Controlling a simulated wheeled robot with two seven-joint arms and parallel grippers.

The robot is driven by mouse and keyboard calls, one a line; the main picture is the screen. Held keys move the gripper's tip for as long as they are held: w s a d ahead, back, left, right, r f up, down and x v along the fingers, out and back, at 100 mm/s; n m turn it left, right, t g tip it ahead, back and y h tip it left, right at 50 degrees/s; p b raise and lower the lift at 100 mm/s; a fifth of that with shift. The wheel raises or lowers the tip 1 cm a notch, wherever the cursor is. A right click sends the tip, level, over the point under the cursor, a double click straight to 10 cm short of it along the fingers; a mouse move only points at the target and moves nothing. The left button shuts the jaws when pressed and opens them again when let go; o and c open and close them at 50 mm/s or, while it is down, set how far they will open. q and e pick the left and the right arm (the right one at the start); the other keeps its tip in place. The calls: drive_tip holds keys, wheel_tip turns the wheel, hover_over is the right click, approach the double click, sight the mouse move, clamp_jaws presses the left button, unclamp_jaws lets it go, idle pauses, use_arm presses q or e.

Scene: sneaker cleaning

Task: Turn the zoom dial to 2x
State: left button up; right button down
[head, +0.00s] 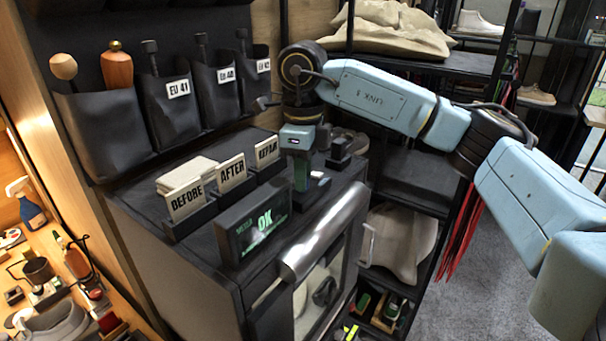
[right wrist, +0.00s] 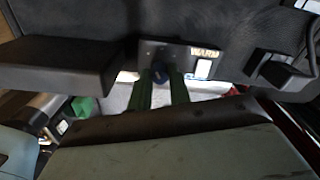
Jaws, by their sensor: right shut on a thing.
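My right gripper (head: 302,188) reaches down from the right arm over the top of the dark cabinet, behind the OK display. In the right wrist view its two green fingers (right wrist: 160,90) are closed around a small dark blue round dial (right wrist: 161,71). The dial sits on a dark panel (right wrist: 178,52), beside a small lit label and a white square. The gripper hides the dial in the head view. No 2x mark or pointer on the dial is readable. My left gripper is in neither view.
On the cabinet top (head: 130,208) stand the OK display (head: 258,227) and BEFORE, AFTER and REPAIR card holders (head: 188,202). A small black box (head: 340,150) stands right of the gripper. Wall pouches (head: 110,128) hang behind. Open shelving is at right.

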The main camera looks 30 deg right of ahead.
drive_tip(key=m, duration=0.3)
drive_tip(key=shift+m+b, duration=0.3)
drive_tip(key=shift+m, duration=1.7)
drive_tip(key=c, duration=1.3)
unclamp_jaws()
drive_tip(key=shift+r, duration=0.1)
